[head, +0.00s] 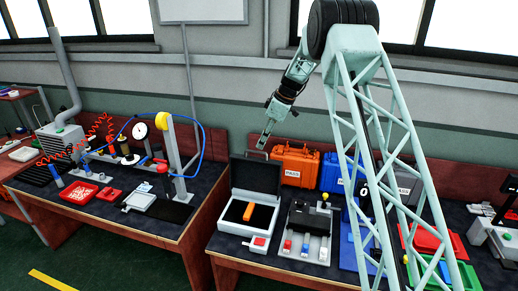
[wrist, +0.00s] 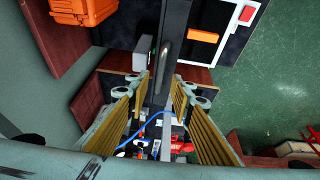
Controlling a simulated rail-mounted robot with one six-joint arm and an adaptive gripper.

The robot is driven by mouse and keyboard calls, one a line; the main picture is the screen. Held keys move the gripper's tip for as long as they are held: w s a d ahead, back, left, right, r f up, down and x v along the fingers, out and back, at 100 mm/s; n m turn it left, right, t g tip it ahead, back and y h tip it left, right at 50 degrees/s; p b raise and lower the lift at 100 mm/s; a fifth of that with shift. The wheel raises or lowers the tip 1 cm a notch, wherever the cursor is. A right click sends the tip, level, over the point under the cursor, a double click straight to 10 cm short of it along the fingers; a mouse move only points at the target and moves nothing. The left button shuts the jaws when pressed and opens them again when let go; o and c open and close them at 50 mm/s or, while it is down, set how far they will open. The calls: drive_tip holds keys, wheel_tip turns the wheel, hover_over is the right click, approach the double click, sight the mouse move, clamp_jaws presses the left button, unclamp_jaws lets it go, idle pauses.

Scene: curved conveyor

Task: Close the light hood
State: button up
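The light hood (head: 257,176) is a dark lid standing raised at the back of a grey light box (head: 232,224) on the right-hand bench. An orange block (head: 248,211) lies in the open box, and a red button (head: 259,241) is on its front. My gripper (head: 263,143) is just above the hood's top edge. In the wrist view, my gripper (wrist: 161,86) is open, with its two ribbed fingers apart. The hood (wrist: 178,35) shows nearly edge-on just beyond the fingertips. I cannot tell whether a finger touches it. The orange block (wrist: 203,35) lies right of the hood.
An orange case (head: 295,162) and a blue case (head: 332,172) stand behind and right of the hood. A black fixture (head: 308,222) with coloured buttons is close on the box's right. The left bench (head: 150,225) carries a gauge rig, with a gap between benches.

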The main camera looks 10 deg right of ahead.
drive_tip(key=shift+x, duration=2.3)
clamp_jaws()
